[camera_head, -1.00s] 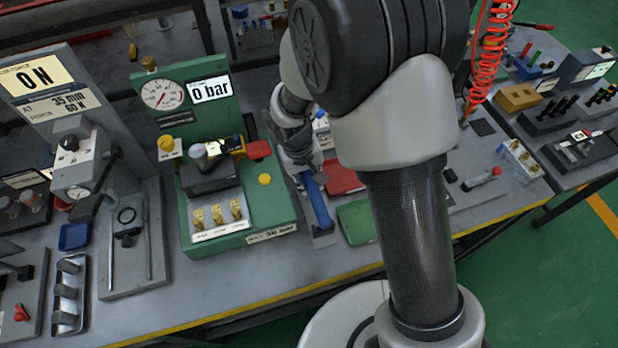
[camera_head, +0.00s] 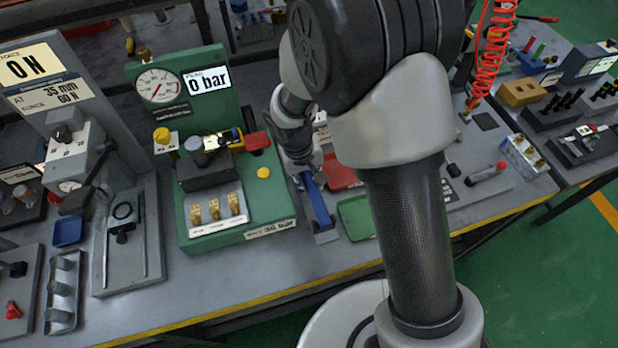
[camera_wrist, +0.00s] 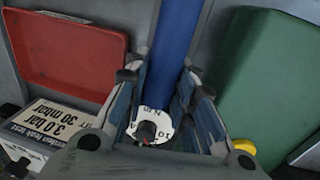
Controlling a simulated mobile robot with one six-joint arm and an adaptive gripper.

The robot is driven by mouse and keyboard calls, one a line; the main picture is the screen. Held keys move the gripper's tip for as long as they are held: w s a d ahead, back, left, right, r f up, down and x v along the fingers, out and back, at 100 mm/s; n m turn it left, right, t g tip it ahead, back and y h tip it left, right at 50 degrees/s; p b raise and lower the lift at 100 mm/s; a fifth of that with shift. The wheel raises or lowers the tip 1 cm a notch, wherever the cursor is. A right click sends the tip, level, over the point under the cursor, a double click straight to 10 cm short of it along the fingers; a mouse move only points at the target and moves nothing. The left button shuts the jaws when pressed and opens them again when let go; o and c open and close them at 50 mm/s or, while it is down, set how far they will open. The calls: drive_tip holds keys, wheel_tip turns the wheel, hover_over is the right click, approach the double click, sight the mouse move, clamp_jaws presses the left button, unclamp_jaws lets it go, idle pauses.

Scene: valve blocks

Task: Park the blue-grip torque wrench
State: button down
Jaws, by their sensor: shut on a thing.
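The torque wrench's blue grip (camera_head: 319,203) lies over a narrow grey strip between the green test rig and the red tray. In the wrist view the blue grip (camera_wrist: 180,40) runs upward between my two fingers. A white dial marked N m (camera_wrist: 152,126) shows between the fingers, close to the palm. My gripper (camera_head: 304,172) is over the wrench's far part and shut on it; its fingers (camera_wrist: 165,85) stand on both sides of the wrench. The wrench's far end is hidden by my gripper. I cannot tell whether the wrench touches the grey strip.
The green test rig (camera_head: 235,235) with a 0 bar display stands close on the left. A red tray (camera_head: 343,172) and a green tray (camera_head: 357,217) lie on the right. A printed leak-test card (camera_wrist: 50,125) is near my gripper. The bench's front edge (camera_head: 270,293) is clear.

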drive_tip(key=shift+f, duration=0.35)
drive_tip(key=c, duration=1.3)
unclamp_jaws()
drive_tip(key=r, duration=0.4)
drive_tip(key=a+r, duration=0.1)
drive_tip(key=r, duration=0.7)
drive_tip(key=shift+s+a, duration=0.35)
drive_tip(key=shift+a, duration=0.05)
drive_tip(key=s+d+r+m+t+y, duration=0.1)
drive_tip(key=s+d+r, duration=0.5)
drive_tip(key=d+r, duration=0.3)
drive_tip(key=s+d+r+t, duration=0.1)
drive_tip(key=s, duration=0.3)
drive_tip(key=s+d+r+m+t, duration=0.1)
drive_tip(key=s+d+r, duration=0.1)
drive_tip(key=s, duration=0.2)
drive_tip(key=s+d+r+m+t, duration=0.1)
drive_tip(key=s+d+r, duration=0.1)
drive_tip(key=s, duration=0.3)
drive_tip(key=shift+d+r+y, duration=0.1)
drive_tip(key=shift+d+y, duration=0.1)
drive_tip(key=shift+y, duration=0.1)
